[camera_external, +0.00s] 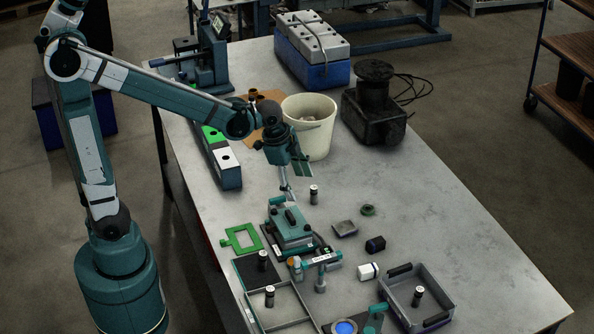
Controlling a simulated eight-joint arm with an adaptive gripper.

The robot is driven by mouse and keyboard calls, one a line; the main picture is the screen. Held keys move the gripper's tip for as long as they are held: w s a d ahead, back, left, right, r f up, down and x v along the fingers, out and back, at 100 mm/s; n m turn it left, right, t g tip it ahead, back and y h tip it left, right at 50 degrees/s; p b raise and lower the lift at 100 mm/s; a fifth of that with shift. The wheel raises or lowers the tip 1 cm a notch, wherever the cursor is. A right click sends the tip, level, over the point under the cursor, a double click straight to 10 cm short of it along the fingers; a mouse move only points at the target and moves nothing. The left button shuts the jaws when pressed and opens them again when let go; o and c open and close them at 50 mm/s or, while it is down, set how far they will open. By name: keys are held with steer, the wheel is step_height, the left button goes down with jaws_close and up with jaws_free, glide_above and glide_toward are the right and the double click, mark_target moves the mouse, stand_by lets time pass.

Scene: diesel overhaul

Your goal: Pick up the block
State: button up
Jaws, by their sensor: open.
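My gripper (287,188) is open and points down above the table, just behind a teal box-like fixture (290,232). It looks empty, though its fingers are small here. Which thing is the block is not certain. A small dark block (375,244) lies on the table right of the fixture. A small white block (368,271) with a dark end lies in front of the dark one. Both are apart from my gripper, to its right and nearer the camera.
A cream bucket (309,130) and a dark motor-like machine (374,115) stand behind my gripper. A grey tray (440,283) stands at the front right. Several small dark cylinders stand about, one (314,194) close to my gripper. The table's right side (450,205) is clear.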

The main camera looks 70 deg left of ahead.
steer(key=w+d+f+m+g+p, duration=0.1)
steer(key=w+d+m+p, duration=0.15)
steer(key=w, duration=0.25)
steer(key=w+d+f+m+g+p, duration=0.1)
steer(key=w+f+m+p, duration=0.1)
steer(key=w+p, duration=0.2)
steer(key=m+g+p, duration=0.1)
steer(key=m+p, duration=0.3)
steer(key=p, duration=0.2)
glide_above(344, 226)
step_height(344, 226, down, 6)
steer(key=shift+w+d+f, duration=0.15)
steer(key=shift+f, duration=0.35)
steer(key=shift+f, duration=0.15)
steer(key=shift+f, duration=1.15)
steer(key=shift+f+p, duration=0.1)
steer(key=shift+p, duration=0.2)
steer(key=shift+f+p, duration=0.4)
steer(key=shift+f, duration=2.1)
